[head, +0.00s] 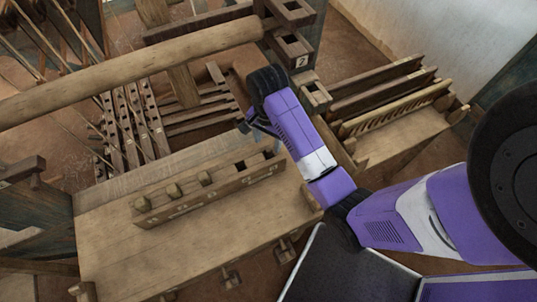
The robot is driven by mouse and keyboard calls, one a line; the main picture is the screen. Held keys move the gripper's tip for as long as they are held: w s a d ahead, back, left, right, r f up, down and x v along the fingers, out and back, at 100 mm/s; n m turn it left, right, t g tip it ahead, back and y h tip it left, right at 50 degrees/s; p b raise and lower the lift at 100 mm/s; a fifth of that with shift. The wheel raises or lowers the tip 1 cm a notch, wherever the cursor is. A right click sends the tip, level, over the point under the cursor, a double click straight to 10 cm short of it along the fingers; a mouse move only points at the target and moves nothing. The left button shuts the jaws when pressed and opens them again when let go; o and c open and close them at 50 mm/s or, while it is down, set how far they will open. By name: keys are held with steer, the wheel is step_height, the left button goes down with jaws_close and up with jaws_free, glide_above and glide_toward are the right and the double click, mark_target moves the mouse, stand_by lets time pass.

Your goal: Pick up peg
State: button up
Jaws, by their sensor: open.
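Two pale wooden pegs stand in a wooden block on the bench: a left peg (173,190) and a middle peg (205,177). The wooden block (212,192) also has darker openings toward its right end. I cannot tell which peg the task means. My gripper (258,132) is open, above and beyond the right end of the block, apart from the two pegs. Its fingers are small and dark in the head view, and the arm partly hides the area behind them.
The bench top (130,250) is mostly bare in front of the block. A thick round beam (130,70) crosses at the upper left, close to my arm. Slotted wooden racks (390,100) stand at the right, and a socketed post (290,45) is behind my wrist.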

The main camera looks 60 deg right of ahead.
mark_target(268, 148)
steer(key=f, duration=0.2)
steer(key=f+p, duration=0.1)
steer(key=f, duration=0.2)
steer(key=shift+s, duration=0.2)
steer(key=shift+c, duration=0.4)
jaws_close()
